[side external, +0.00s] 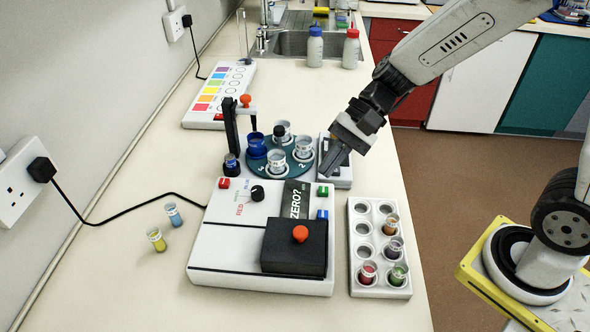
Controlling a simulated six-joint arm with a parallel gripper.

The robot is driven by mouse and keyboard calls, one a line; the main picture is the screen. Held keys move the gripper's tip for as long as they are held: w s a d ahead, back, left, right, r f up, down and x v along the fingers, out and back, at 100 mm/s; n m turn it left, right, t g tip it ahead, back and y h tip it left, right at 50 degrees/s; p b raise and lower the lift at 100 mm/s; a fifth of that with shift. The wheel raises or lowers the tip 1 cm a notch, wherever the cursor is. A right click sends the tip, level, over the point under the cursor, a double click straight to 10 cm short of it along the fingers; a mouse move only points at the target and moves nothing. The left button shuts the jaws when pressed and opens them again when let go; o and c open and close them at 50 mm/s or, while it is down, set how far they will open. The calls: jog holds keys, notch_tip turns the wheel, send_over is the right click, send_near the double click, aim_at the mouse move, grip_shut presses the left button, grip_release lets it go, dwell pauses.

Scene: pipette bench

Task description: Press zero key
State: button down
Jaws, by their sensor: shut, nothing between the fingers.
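The white instrument (225,245) stands on the bench, and its dark display (296,198) reads "ZERO?". It has a red key (224,183) at its back left, a green key (323,191) at its back right and a blue key (322,214) below the green one. I cannot read which key is zero. A black knob (257,193) sits between the red key and the display. A black cover (294,257) with an orange knob (300,233) sits at the front. My gripper (326,172) is shut and empty, pointing down just behind the green key in the picture, apparently above the bench.
A vial rack (357,283) stands right of the instrument. Behind are a round teal carousel (263,178) with cups, a black post (231,125) and a small grey device (343,180) partly under my gripper. Two loose vials (156,240) (174,214) stand at left near a cable.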

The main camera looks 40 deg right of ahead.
aim_at(325, 211)
jog(key=shift+f, duration=0.15)
jog(key=shift+f, duration=4.3)
jog(key=shift+f, duration=0.8)
jog(key=shift+r, duration=0.85)
jog(key=shift+r, duration=0.15)
jog(key=shift+r, duration=2.35)
